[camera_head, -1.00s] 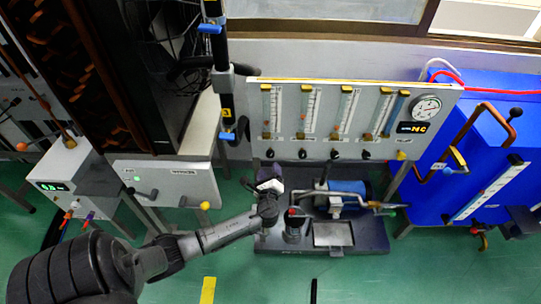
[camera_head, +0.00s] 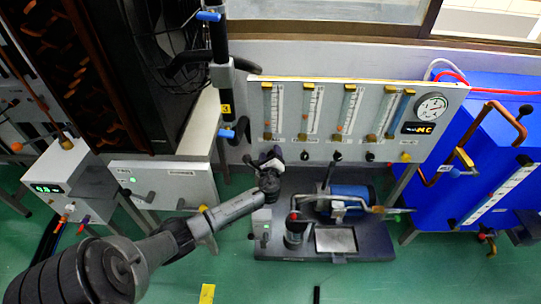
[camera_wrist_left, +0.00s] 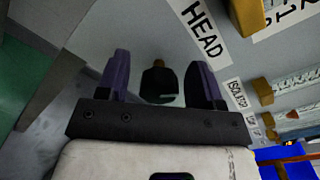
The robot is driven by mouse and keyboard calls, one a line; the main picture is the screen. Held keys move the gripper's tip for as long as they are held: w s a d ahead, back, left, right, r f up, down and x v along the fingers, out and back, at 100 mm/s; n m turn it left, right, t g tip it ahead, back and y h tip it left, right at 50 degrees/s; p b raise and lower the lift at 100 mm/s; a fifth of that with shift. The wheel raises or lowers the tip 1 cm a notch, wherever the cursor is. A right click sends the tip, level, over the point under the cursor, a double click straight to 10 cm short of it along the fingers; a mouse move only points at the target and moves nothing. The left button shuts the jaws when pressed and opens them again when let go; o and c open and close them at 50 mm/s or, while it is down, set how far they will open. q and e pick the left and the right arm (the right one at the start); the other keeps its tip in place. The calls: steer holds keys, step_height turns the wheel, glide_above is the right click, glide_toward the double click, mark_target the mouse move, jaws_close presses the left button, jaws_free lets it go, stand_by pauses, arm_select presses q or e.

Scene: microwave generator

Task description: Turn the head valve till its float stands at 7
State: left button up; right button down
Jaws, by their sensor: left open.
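The head valve is a small dark knob (camera_wrist_left: 158,84) on the grey panel, below the label HEAD (camera_wrist_left: 203,33) in the left wrist view. My left gripper (camera_wrist_left: 160,80) is open, with its purple fingers on either side of the knob; I cannot tell whether they touch it. In the head view my left gripper (camera_head: 268,160) is at the panel's lower left corner and hides this knob. The leftmost flow tube (camera_head: 274,110) stands above it; its float is too small to read against the scale. My right gripper is not in view.
Several more flow tubes and dark knobs (camera_head: 304,155) run to the right along the panel, with a round gauge (camera_head: 431,107) at its end. A bench with a blue pump (camera_head: 350,197) stands below. A black pipe with blue levers (camera_head: 222,70) rises left of the panel.

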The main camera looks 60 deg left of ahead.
arm_select(q)
steer(key=shift+c, duration=0.2)
steer(key=c, duration=0.9)
steer(key=shift+f+n, duration=0.1)
steer(key=shift+n, duration=0.2)
steer(key=n+b, duration=0.2)
steer(key=n, duration=0.3)
steer(key=shift+f, duration=0.2)
steer(key=n+b, duration=0.2)
steer(key=n, duration=0.1)
steer(key=shift+n+b, duration=0.8)
steer(key=shift+n, duration=0.6)
steer(key=shift+r, duration=0.1)
